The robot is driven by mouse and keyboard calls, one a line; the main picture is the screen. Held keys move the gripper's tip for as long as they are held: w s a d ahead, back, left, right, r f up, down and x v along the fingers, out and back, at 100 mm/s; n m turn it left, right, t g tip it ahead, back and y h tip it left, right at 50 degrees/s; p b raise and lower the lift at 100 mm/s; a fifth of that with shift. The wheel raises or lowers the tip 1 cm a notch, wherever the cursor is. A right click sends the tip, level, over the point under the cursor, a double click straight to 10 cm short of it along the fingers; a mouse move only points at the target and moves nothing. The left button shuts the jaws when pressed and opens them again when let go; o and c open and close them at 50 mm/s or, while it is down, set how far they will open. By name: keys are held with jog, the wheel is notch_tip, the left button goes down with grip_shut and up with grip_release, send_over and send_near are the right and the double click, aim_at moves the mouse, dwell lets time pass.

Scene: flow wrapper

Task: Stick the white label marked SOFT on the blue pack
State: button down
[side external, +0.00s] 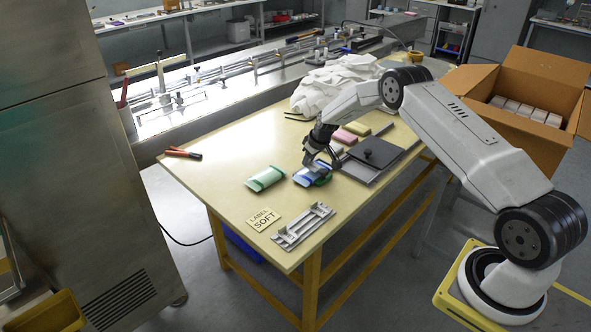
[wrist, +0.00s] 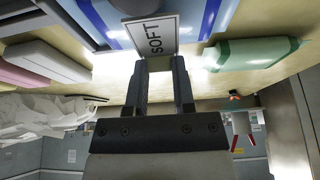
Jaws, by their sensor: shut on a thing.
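My gripper (side external: 318,163) is shut on the white label marked SOFT (wrist: 153,37), which stands out between the fingertips (wrist: 160,66) in the wrist view. The blue pack (side external: 304,176) lies on the table directly by my gripper, which hides part of it. In the wrist view the blue pack (wrist: 218,14) shows behind and around the label. I cannot tell whether the label touches it. The label is not clear in the side view.
A green pack (side external: 267,178) lies left of the blue one. A LABEL SOFT plate (side external: 263,219) and metal fixture (side external: 303,227) are in front. Red-handled tool (side external: 182,153) at left.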

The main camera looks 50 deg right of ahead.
jog(key=shift+f, duration=0.8)
dwell(1.7)
jog(key=c, duration=0.8)
grip_release()
jog(key=shift+c, duration=0.2)
jog(key=shift+o, duration=0.3)
jog(key=o, duration=0.4)
jog(key=shift+s, duration=0.1)
jog(key=shift+r, duration=0.1)
jog(key=shift+r, duration=3.95)
